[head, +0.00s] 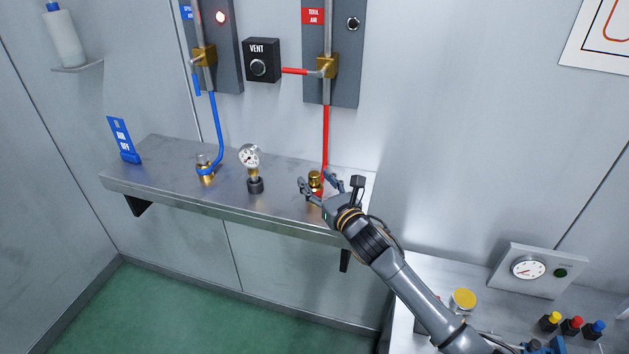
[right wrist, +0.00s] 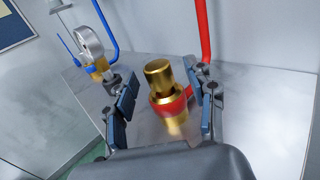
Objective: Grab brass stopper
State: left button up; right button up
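The brass stopper (head: 315,179) stands at the right end of the metal shelf (head: 215,192). In the right wrist view it shows as a gold cylinder (right wrist: 158,75) with a wider brass body and a red band around it. My right gripper (head: 320,187) is open, with one finger on each side of the stopper. In the right wrist view the dark finger pads of the gripper (right wrist: 160,92) stand apart from the brass, with a gap visible on the left; contact on the right is unclear. My left gripper is not in view.
A red hose (head: 326,140) hangs down behind the stopper. A bench with a gauge box (head: 535,270) is at lower right.

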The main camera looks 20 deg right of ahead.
grip_shut()
jog(key=shift+r, duration=0.1)
